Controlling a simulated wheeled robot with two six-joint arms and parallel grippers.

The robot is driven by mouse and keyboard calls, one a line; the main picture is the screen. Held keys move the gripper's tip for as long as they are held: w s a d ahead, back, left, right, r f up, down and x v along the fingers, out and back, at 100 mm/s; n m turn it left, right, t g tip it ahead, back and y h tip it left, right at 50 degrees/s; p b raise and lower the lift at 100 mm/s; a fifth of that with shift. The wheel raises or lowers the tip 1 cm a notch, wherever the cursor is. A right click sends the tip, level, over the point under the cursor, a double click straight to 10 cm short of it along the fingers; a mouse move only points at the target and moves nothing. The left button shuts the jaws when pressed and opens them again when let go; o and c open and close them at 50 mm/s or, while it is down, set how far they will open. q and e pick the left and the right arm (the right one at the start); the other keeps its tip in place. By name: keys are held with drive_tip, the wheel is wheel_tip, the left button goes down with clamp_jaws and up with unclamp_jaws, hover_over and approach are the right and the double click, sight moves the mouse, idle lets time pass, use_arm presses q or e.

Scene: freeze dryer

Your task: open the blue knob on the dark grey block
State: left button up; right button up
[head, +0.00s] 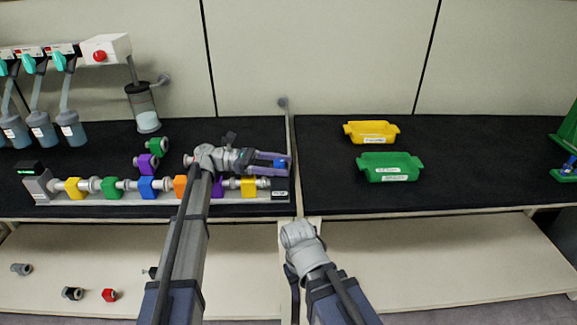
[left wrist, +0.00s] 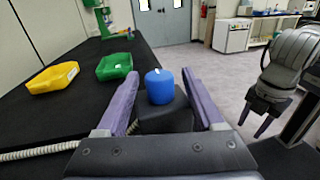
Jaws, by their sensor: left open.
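The blue knob (head: 280,163) sits on the dark grey block (head: 281,190) at the right end of the manifold row. In the left wrist view the blue knob (left wrist: 160,88) stands upright on the block (left wrist: 165,119), with a small white mark on top. My left gripper (head: 287,166) is open, its purple fingers on either side of the knob. The left wrist view shows gaps between the knob and both fingers. My right gripper (left wrist: 256,121) is empty, with its purple fingers apart, off to the right in the left wrist view.
Several coloured valves, such as a yellow one (head: 73,188), line the manifold to the left. A yellow tray (head: 371,132) and a green tray (head: 389,167) stand on the black bench to the right. A thin post (head: 284,110) rises behind the block. Loose parts lie on the lower shelf.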

use_arm(q)
drive_tip(key=v, duration=0.5)
